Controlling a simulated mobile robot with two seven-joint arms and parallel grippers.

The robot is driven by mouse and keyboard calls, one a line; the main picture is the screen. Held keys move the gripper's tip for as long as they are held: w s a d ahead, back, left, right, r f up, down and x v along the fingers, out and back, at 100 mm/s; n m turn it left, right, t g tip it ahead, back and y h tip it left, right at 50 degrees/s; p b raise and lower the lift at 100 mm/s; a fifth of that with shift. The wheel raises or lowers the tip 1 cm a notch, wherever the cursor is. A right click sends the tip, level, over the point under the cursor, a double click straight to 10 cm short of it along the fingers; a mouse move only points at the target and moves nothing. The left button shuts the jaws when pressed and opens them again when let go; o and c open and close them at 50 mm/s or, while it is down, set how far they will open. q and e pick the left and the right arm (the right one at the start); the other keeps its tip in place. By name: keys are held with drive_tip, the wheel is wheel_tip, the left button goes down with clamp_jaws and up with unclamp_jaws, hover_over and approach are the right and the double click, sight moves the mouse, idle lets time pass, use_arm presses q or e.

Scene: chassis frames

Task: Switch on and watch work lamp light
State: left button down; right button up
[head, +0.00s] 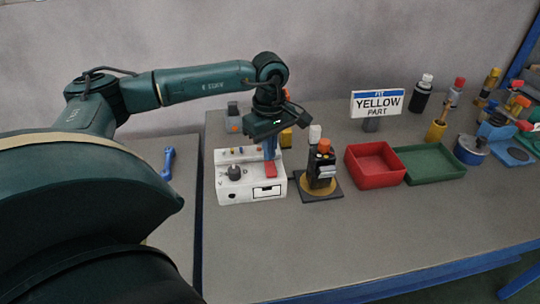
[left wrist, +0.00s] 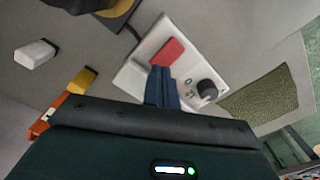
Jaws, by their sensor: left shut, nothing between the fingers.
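A white control box (head: 236,188) stands on the bench with a dark knob (head: 234,172) and a red switch (head: 271,169) on its top. The box (left wrist: 142,68), knob (left wrist: 207,89) and red switch (left wrist: 167,52) also show in the left wrist view. My left gripper (head: 269,156) points down with its blue fingers shut and empty, right over the red switch. In the left wrist view the fingertips (left wrist: 160,69) reach the switch's near edge; I cannot tell if they touch. I cannot tell which object is the work lamp, and no lit lamp is evident. My right gripper is out of view.
A dark device with an orange top (head: 322,168) stands on a square base just right of the box. Farther right are a red tray (head: 374,180), a green tray (head: 432,176) and a "YELLOW PART" sign (head: 377,104). The front of the bench is clear.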

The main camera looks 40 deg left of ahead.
sight(269, 163)
use_arm(q)
drive_tip(key=shift+f+b, duration=0.8)
drive_tip(key=shift+f, duration=0.3)
drive_tip(key=shift+s+r, duration=0.1)
drive_tip(key=shift+r, duration=0.05)
drive_tip(key=shift+r+p, duration=1.7)
drive_tip(key=shift+r, duration=0.55)
drive_tip(key=shift+r+p, duration=0.75)
drive_tip(key=shift+r, duration=0.45)
drive_tip(key=shift+f, duration=0.1)
